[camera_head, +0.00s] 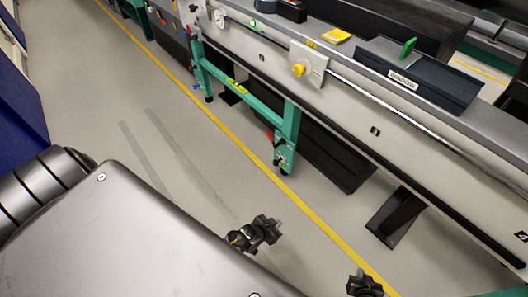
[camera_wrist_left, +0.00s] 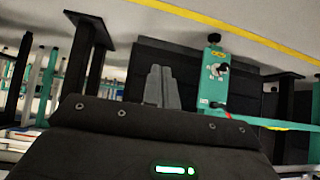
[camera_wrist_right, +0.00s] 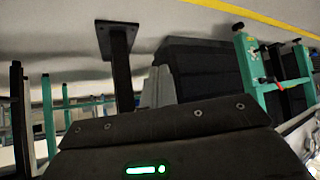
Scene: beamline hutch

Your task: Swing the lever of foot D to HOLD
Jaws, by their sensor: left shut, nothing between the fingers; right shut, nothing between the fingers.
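A green support frame (camera_head: 240,88) stands under the bench with a foot at each lower end. The nearer foot (camera_head: 284,160) has a red lever-like part beside it; its letter is too small to read. In the left wrist view a green leg (camera_wrist_left: 214,85) shows upside down, with a yellow label, a small pale-and-dark fitting and a red part lower down. Green legs (camera_wrist_right: 248,70) also show in the right wrist view. My left gripper (camera_head: 272,225) is shut and empty over the floor, apart from the foot. My right gripper (camera_head: 366,282) is shut and empty, farther right.
The long grey bench (camera_head: 345,85) runs diagonally above the frame. A black T-shaped post (camera_head: 396,215) stands under it to the right. A yellow floor line (camera_head: 225,130) passes in front of the feet. The grey floor on its left is clear.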

